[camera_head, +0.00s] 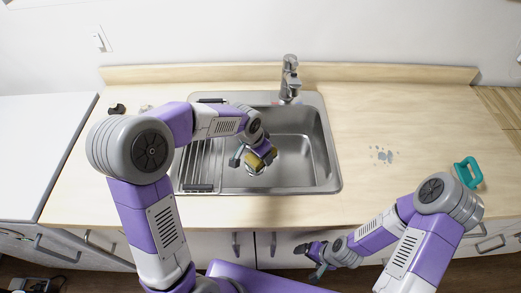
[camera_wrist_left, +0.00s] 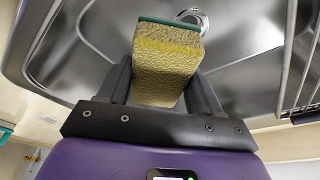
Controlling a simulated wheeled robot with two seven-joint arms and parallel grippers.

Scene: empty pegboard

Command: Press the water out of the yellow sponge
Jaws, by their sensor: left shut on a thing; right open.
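The yellow sponge (camera_head: 254,160) has a green layer on one face and is over the sink basin (camera_head: 305,165). My left gripper (camera_head: 250,157) is shut on it. In the left wrist view the sponge (camera_wrist_left: 168,62) stands between the two dark fingers of my left gripper (camera_wrist_left: 163,85), with the steel basin and the round drain (camera_wrist_left: 192,18) beyond it. My right gripper (camera_head: 313,262) is open and empty, low in front of the cabinet doors. Whether water is leaving the sponge cannot be told.
A faucet (camera_head: 290,78) stands behind the basin. A drying rack (camera_head: 199,165) covers the sink's left side. On the right counter are a patch of wet spots (camera_head: 384,155) and a teal handled object (camera_head: 468,172). A small dark item (camera_head: 117,108) lies at the back left.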

